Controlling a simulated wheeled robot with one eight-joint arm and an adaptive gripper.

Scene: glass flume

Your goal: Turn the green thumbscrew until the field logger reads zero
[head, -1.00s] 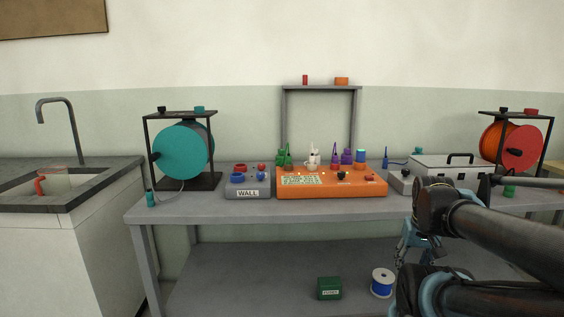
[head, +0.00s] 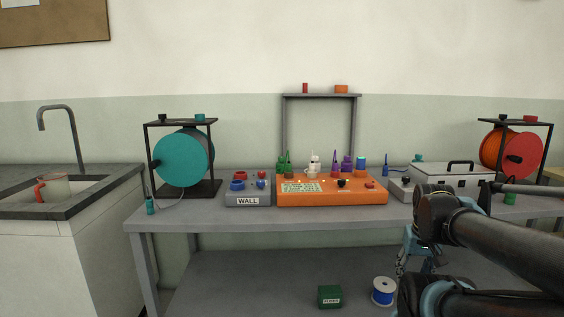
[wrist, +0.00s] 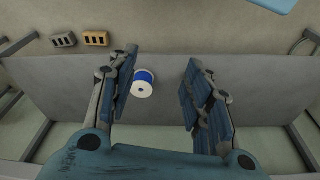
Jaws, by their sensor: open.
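An orange box (head: 333,197) with a lit green text panel (head: 301,187), a black knob and small lights stands mid-bench; its text is too small to read. I cannot tell whether it is the field logger. Small green pieces (head: 284,165) stand at its back left; I cannot make out a green thumbscrew for sure. My gripper (wrist: 160,88) is open and empty, its two fingers apart in the wrist view. In the head view it hangs low at the right, mostly hidden by my arm, well away from the orange box.
A blue and white spool (head: 383,291) and a green box (head: 330,296) lie on the lower shelf (head: 230,285). A grey WALL box (head: 248,199), a teal reel (head: 183,158), an orange-red reel (head: 510,153) and a silver case (head: 452,174) stand on the bench. A sink (head: 60,198) is at left.

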